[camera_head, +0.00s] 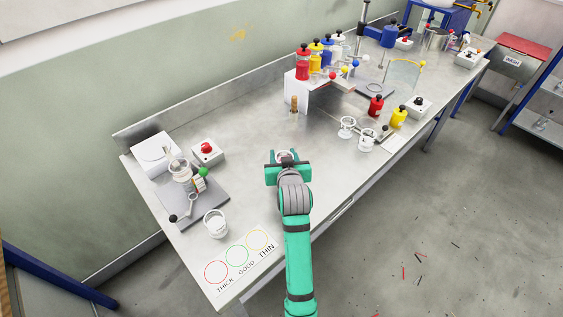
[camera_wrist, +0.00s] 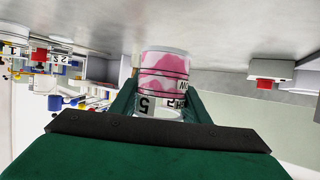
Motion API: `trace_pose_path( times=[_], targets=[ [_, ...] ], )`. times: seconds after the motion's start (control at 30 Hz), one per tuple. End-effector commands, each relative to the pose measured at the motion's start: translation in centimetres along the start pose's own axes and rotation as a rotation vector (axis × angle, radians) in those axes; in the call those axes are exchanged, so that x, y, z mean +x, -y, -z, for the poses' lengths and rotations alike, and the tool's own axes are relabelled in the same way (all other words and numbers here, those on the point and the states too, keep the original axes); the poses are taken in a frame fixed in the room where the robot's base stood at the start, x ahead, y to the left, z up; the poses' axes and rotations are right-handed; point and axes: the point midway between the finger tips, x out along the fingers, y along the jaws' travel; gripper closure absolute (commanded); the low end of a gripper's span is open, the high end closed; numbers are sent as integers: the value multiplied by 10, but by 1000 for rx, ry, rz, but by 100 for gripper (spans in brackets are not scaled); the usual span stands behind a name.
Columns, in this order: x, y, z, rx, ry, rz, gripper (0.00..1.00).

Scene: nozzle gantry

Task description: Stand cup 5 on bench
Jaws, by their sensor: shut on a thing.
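Cup 5 (camera_wrist: 163,80) is a clear cup with pink contents, dark bands and a white label reading 5. My gripper (camera_wrist: 160,105) is shut on it, with a green finger on either side. In the head view my gripper (camera_head: 287,167) is over the front middle of the bench (camera_head: 245,125), and only the rim of cup 5 (camera_head: 283,154) shows behind it. The wrist view looks upside down, with the bench surface at its top. I cannot tell whether the cup's base touches the bench.
A white cup (camera_head: 215,223) stands at the front left beside a card with three coloured circles (camera_head: 237,258). Two handled cups (camera_head: 347,127) (camera_head: 366,138) stand to the right. Bare bench lies left of my gripper.

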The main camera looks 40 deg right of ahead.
Motion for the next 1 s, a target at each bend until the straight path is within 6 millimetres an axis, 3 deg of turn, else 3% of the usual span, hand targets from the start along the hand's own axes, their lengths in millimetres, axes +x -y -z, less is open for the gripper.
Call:
trace_pose_path(
  times=[0.27, 0.5, 0.9, 0.93, 1.0],
  targets=[
    [16, 4, -9, 0, 0, 0, 83],
    [27, 3, -36, 1, -1, -1, 83],
    [29, 4, -40, 0, -1, 0, 83],
    [28, 4, -40, 0, -1, 0, 51],
    [28, 4, -39, 0, -1, 0, 39]
  ],
)
